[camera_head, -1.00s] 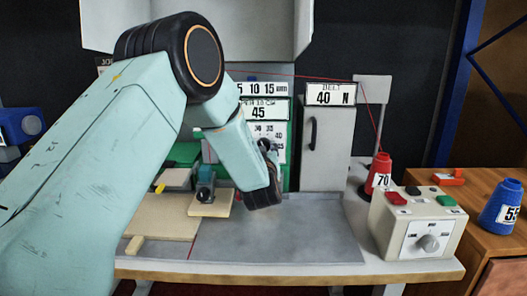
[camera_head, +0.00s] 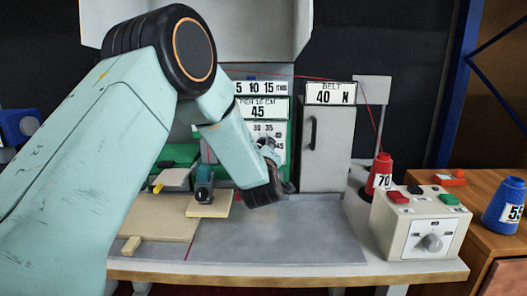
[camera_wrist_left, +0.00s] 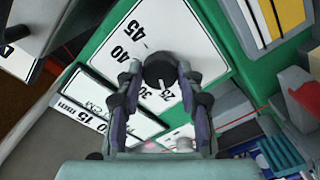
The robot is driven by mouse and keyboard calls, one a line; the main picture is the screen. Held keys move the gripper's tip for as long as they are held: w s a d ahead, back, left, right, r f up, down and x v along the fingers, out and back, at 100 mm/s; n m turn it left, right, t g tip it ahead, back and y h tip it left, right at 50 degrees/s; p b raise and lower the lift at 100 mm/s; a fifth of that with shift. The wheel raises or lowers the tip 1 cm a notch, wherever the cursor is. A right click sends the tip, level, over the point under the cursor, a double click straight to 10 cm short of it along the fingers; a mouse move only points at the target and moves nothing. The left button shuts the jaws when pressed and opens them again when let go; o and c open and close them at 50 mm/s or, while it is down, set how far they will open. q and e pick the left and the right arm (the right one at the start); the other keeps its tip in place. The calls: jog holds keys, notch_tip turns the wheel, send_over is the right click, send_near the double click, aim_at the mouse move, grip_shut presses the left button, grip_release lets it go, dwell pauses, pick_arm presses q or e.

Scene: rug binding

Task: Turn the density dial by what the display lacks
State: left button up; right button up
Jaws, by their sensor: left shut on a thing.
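The density dial (camera_wrist_left: 160,70) is a small dark round knob with a white mark, on a white scale plate (camera_wrist_left: 118,40) in the left wrist view. The readable numbers include 45, 40, 30 and 25; the mark points towards 25. My left gripper (camera_wrist_left: 160,68) has a finger on each side of the knob and is shut on it. In the head view my left gripper (camera_head: 269,149) is mostly hidden by my arm at the green panel, and the dial is hidden. A display (camera_head: 258,112) above reads 45. My right gripper is not in view.
A strip reading 5 10 15 mm (camera_head: 262,88) sits above the display. A grey cabinet (camera_head: 325,150) under a BELT 40 N sign stands right of the panel. A red cone (camera_head: 380,172) labelled 70 and a control box (camera_head: 425,222) stand further right. The grey tabletop (camera_head: 290,235) in front is clear.

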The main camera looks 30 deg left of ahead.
pick_arm(q)
jog(key=shift+w+r, duration=0.1)
jog(key=shift+r, duration=0.15)
jog(key=o, duration=0.8)
jog(key=shift+a, duration=0.1)
jog(key=o, duration=0.4)
jog(key=shift+f, duration=0.2)
jog(key=shift+c, duration=0.2)
jog(key=v, duration=1.2)
